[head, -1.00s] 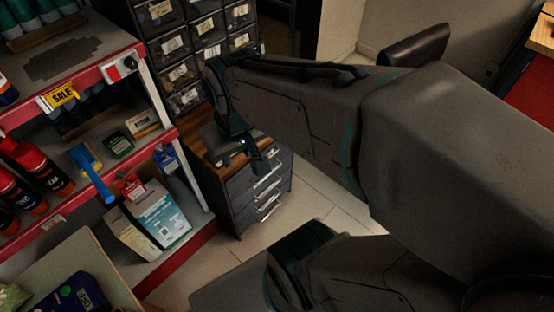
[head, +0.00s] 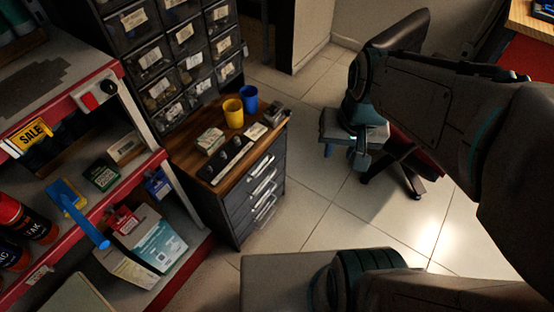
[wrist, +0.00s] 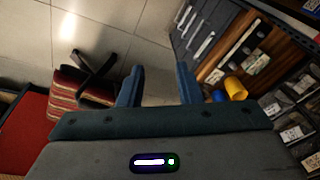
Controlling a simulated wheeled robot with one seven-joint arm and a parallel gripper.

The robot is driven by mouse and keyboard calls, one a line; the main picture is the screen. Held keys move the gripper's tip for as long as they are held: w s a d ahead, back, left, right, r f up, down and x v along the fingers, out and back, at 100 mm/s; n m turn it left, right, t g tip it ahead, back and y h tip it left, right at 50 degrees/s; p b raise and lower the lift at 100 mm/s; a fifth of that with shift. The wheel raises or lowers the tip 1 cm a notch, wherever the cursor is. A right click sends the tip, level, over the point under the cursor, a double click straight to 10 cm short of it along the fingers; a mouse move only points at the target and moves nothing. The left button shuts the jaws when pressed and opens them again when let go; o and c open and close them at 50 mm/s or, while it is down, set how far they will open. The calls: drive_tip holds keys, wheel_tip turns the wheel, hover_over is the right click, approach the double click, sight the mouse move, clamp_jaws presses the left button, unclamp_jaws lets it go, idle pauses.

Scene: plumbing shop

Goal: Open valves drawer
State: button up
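A dark low drawer cabinet (head: 232,208) with a wooden top stands left of centre in the head view. Its front has several drawers with pale bar handles (head: 262,187), and all look shut. Above it is a rack of small labelled drawers (head: 160,58); I cannot read which drawer is for valves. My gripper (head: 345,153) hangs over open floor, to the right of the cabinet and apart from it. In the wrist view its two fingers (wrist: 159,84) are spread with nothing between them. The cabinet handles (wrist: 201,47) show at upper right there.
A yellow cup (head: 233,113), a blue cup (head: 249,98) and small boxes stand on the cabinet top. A shelf with a red edge (head: 130,195) is at the left. An office chair (head: 408,150) is behind my gripper. Tiled floor before the cabinet is clear.

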drive_tip(key=w+a+f+m+g+y+b, duration=0.1)
drive_tip(key=w+f+m+y+b, duration=0.35)
drive_tip(key=f, duration=0.85)
drive_tip(key=w+a+f+m+g+y+b, duration=0.15)
drive_tip(key=w+f+m+b, duration=0.3)
drive_tip(key=f+m, duration=0.6)
drive_tip(key=w+f+m+g+y+b, duration=0.1)
drive_tip(key=w+f+m+y+b, duration=0.4)
drive_tip(key=f, duration=1)
wheel_tip(320, 180, down, 37)
drive_tip(key=w+a+m+t+b, duration=0.2)
drive_tip(key=m+t+b, duration=1)
drive_tip(key=m, duration=1)
drive_tip(key=a+b+x, duration=0.1)
drive_tip(key=b+x, duration=0.3)
drive_tip(key=x, duration=0.8)
drive_tip(key=shift+s+g+y, duration=0.2)
drive_tip(key=shift+g+y, duration=0.2)
drive_tip(key=shift+g, duration=0.05)
drive_tip(key=shift+a+r, duration=0.1)
drive_tip(key=shift+a, duration=0.05)
clamp_jaws()
